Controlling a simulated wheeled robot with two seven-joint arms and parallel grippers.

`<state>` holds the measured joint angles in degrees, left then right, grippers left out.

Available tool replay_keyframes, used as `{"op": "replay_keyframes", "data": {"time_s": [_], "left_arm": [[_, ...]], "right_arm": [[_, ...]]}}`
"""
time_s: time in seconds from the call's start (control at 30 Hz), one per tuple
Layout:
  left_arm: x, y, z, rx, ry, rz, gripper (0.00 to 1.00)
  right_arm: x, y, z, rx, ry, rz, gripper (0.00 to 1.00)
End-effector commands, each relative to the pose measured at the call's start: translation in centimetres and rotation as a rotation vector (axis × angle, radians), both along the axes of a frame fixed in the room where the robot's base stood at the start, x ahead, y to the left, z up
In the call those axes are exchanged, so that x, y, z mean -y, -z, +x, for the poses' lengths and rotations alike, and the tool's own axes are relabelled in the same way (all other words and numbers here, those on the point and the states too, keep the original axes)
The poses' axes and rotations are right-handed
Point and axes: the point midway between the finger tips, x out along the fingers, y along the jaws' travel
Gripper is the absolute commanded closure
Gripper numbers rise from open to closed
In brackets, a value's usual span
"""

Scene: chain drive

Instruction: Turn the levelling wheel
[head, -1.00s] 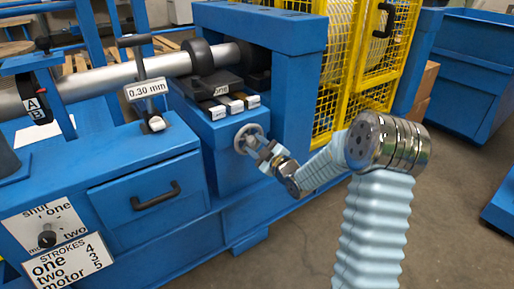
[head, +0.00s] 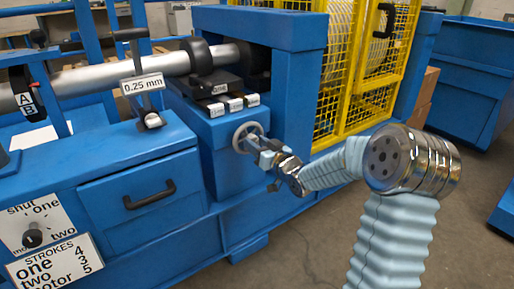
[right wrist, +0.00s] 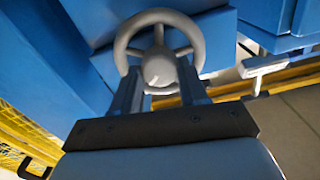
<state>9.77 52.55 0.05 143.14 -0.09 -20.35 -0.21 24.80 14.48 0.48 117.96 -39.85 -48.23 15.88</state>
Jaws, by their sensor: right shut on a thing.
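The levelling wheel (head: 247,137) is a small grey spoked handwheel on the front of the blue block below the roller. In the right wrist view the wheel (right wrist: 159,16) faces the camera, with its hub between my fingers. My right gripper (head: 262,148) is shut on the wheel's lower part; it also shows in the right wrist view (right wrist: 158,92). The exact contact is partly hidden by the fingers. A sign reading 0.25 mm (head: 142,84) stands on the machine to the left of the wheel. My left gripper is not in view.
A blue drawer (head: 143,192) with a black handle is left of the wheel. A dial (head: 33,238) and a strokes sign (head: 54,264) are at lower left. A yellow cage (head: 362,75) stands behind my right arm. Open floor lies at the right.

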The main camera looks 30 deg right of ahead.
Motion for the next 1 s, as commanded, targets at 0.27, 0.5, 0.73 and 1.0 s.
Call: {"op": "replay_keyframes", "data": {"time_s": [0.27, 0.5, 0.73, 1.0], "left_arm": [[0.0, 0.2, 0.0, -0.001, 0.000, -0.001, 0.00], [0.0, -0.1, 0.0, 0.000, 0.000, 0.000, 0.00], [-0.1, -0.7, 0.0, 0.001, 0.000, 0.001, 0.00], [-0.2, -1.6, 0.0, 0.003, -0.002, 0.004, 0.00]], "right_arm": [[0.1, 0.2, 0.0, -0.025, 0.000, 0.259, 0.87], [0.1, 0.2, 0.0, -0.043, 0.001, 0.487, 0.87], [0.2, 0.1, 0.0, -0.061, 0.002, 0.705, 0.87], [0.2, 0.2, 0.0, -0.081, 0.002, 0.962, 0.87]]}}
